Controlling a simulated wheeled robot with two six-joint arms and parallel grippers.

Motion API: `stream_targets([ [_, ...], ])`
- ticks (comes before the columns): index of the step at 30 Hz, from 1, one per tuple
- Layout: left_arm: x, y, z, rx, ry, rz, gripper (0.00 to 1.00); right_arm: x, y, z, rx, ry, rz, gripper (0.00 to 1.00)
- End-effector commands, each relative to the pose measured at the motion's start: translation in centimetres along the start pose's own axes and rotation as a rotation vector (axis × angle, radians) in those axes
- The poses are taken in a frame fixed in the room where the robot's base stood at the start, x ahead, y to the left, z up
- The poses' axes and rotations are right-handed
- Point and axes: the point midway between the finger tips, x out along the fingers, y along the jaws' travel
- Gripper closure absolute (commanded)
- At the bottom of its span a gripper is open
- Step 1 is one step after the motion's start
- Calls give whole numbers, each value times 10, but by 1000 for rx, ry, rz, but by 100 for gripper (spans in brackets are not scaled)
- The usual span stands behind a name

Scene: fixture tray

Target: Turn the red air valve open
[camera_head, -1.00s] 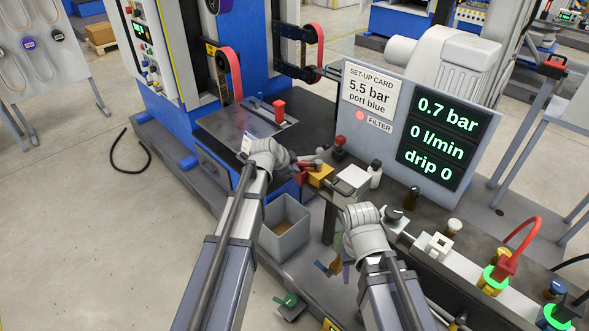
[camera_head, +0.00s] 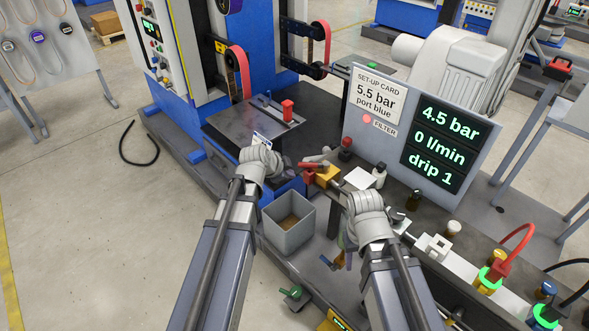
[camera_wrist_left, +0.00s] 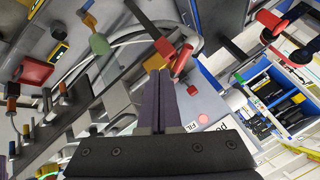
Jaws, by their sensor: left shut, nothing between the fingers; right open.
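The red air valve's handle (camera_head: 313,164) lies across the top of its yellow body (camera_head: 327,174), with a red block at the left end. In the left wrist view the red handle (camera_wrist_left: 182,60) is just right of my left fingertips, and the yellow body shows behind them. My left gripper (camera_wrist_left: 158,73) is shut and empty, close beside the handle; I cannot tell whether it touches. The display (camera_head: 440,143) reads 4.5 bar, 0 l/min, drip 1.
A set-up card (camera_head: 377,97) reads 5.5 bar, port blue. A grey bin (camera_head: 289,225) stands below the valve. A red-topped knob (camera_head: 346,143) and a white bottle (camera_head: 379,175) stand close behind it. Hose fittings (camera_head: 490,278) line the bench at right.

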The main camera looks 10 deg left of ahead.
Motion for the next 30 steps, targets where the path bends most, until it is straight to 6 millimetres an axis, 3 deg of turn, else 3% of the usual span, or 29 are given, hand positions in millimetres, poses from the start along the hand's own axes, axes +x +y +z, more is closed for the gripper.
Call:
stream_targets([
  [4, -4, -3, -1, 7, -1, 6, 100, -6, 0, 0, 0, 0, 0, 50],
  [9, -20, -19, -15, 85, -13, 76, 100, -39, 4, 2, 0, 0, 0, 50],
  [14, -26, -24, -19, 149, -17, 132, 100, -53, 5, 3, 0, 0, 0, 50],
  [23, -21, -20, -17, 162, -16, 143, 100, -47, 4, 3, 0, 0, 0, 50],
  [30, 1, -16, -16, 163, -16, 143, 100, -29, 3, 2, 0, 0, 0, 50],
])
